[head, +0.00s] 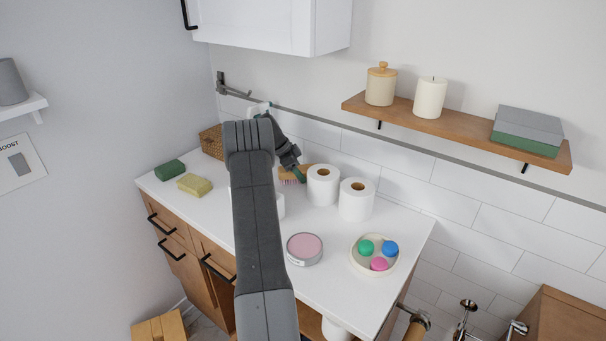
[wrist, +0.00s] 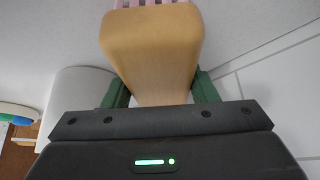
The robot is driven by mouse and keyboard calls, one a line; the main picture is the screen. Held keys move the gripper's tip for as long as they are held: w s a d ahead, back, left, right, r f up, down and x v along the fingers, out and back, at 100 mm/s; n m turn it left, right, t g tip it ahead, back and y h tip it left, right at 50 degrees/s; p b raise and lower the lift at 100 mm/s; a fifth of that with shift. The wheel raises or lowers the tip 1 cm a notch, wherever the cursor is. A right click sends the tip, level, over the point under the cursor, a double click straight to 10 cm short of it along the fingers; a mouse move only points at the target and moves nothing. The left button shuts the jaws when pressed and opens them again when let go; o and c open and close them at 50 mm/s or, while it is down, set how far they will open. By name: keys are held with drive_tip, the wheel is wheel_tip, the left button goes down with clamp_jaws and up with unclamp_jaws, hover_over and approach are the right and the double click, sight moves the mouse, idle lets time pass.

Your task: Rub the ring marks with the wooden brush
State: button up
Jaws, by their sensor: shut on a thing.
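The wooden brush (head: 290,172) shows in the head view behind my arm, over the back of the white counter, with pinkish bristles on its underside. In the wrist view its wooden body (wrist: 152,50) fills the upper middle, with pink bristles (wrist: 150,3) at the top edge. My gripper (head: 299,172) is shut on the brush; its green fingers (wrist: 160,92) lie on both sides of the wood. I cannot tell whether the bristles touch the counter. No ring marks show; my arm hides part of the counter (head: 325,268).
Two toilet rolls (head: 323,186) (head: 357,200) stand close to the right of the brush.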

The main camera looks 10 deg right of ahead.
sight(282, 168)
drive_tip(key=shift+w+a+f+p, duration=0.2)
drive_tip(key=shift+w+a+p, duration=0.8)
drive_tip(key=shift+w+a, duration=1.25)
drive_tip(key=shift+s+a+f+b, duration=0.15)
drive_tip(key=shift+b, duration=0.25)
drive_tip(key=shift+s+a+b, duration=0.3)
drive_tip(key=shift+a+b, duration=0.05)
drive_tip(key=shift+b, duration=0.15)
drive_tip(key=s+d+b, duration=0.1)
drive_tip(key=b, duration=0.1)
drive_tip(key=shift+s+d+b, duration=0.65)
drive_tip(key=shift+b, duration=0.05)
drive_tip(key=shift+s+d+b, duration=0.6)
drive_tip(key=shift+d+b, duration=0.05)
drive_tip(key=shift+b, duration=0.35)
drive_tip(key=shift+s+d+r+b, duration=0.2)
drive_tip(key=shift+s+d+b, duration=0.25)
drive_tip(key=shift+s+d, duration=0.1)
